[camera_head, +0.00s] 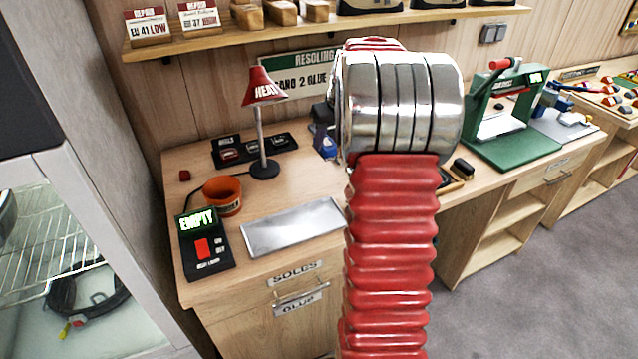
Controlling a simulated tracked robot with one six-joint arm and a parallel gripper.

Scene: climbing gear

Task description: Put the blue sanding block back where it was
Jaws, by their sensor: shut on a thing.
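A small blue block (326,142) shows just left of my arm's silver joint, above the back of the workbench. It looks like the blue sanding block, with a pale patch on its lower side. A dark part of my gripper (322,113) shows right above it, and my gripper is shut on it. Most of the gripper and part of the block are hidden behind my red and silver arm. I cannot tell whether the block touches the bench top.
On the workbench (300,181) are a metal plate (292,227), an orange pot (223,195), a red heat lamp (264,92), a dark tray (240,150) and an "EMPTY" display box (205,245). A green press (512,145) stands at right. The bench's front left is partly clear.

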